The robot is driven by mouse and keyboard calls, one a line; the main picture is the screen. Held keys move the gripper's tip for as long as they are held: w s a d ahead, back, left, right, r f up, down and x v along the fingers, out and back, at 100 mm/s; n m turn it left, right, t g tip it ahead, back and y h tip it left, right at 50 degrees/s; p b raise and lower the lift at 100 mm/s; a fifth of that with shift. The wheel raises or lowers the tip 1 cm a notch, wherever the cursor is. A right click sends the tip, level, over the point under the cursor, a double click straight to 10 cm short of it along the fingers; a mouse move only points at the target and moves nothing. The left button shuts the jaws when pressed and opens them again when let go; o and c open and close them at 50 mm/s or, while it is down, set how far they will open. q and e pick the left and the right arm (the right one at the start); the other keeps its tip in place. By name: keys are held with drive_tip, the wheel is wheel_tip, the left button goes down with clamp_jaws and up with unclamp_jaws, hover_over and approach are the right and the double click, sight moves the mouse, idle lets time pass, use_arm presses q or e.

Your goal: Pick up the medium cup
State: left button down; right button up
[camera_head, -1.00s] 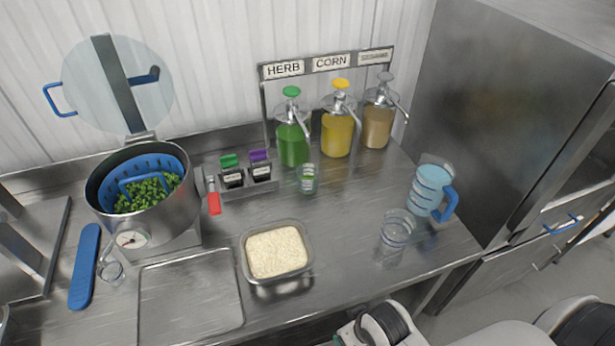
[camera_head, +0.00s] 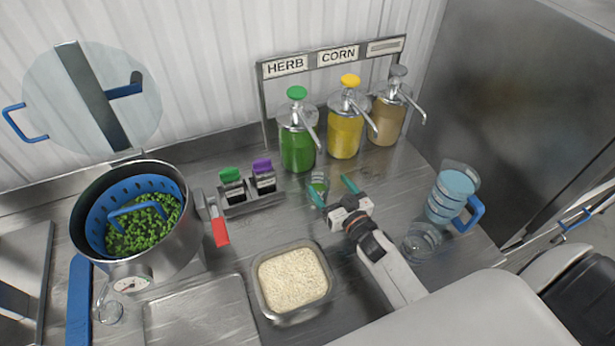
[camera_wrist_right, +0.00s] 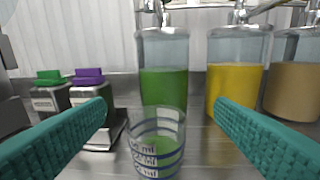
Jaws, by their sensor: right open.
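A small clear cup with blue bands and volume marks (camera_wrist_right: 157,145) stands upright in front of the green dispenser; it also shows in the head view (camera_head: 319,181). My right gripper (camera_head: 333,191) is open and empty, close to this cup. In the right wrist view its teal fingers (camera_wrist_right: 160,108) frame the cup, left of centre, with no contact visible. A larger clear cup (camera_head: 422,241) stands to the right, partly behind my right arm, beside a blue-handled jug (camera_head: 452,195). The labels do not tell which cup is the medium one. My left gripper is not in view.
Green (camera_head: 297,145), yellow (camera_head: 344,135) and tan (camera_head: 388,120) dispensers stand behind the small cup. A rack with two small bottles (camera_head: 250,200) is left of it. A rice container (camera_head: 259,296) and a pot of peas (camera_head: 180,240) stand nearer and left.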

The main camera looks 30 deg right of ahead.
sight(323, 197)
drive_tip(key=shift+t+y, duration=0.3)
drive_tip(key=shift+t, duration=0.1)
drive_tip(key=f+b, duration=0.2)
drive_tip(key=b, duration=0.1)
drive_tip(key=f+b, duration=0.2)
drive_tip(key=shift+s+a+f, duration=0.1)
drive_tip(key=shift+s+a, duration=0.1)
drive_tip(key=shift+s, duration=0.05)
drive_tip(key=f+b, duration=0.3)
drive_tip(key=shift+w, duration=0.25)
drive_tip(key=shift+w+r+b, duration=0.1)
drive_tip(key=shift+w+b, duration=0.2)
drive_tip(key=shift+w, duration=0.45)
drive_tip(key=shift+w+a, duration=0.1)
drive_tip(key=shift+w, duration=0.45)
drive_tip(key=w+b, duration=0.1)
drive_tip(key=w, duration=0.3)
drive_tip(key=shift+w+a+b, duration=0.15)
drive_tip(key=shift+b, duration=0.25)
drive_tip(key=shift+w, duration=0.3)
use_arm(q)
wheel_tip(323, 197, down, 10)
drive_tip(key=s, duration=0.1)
use_arm(e)
drive_tip(key=c, duration=1.1)
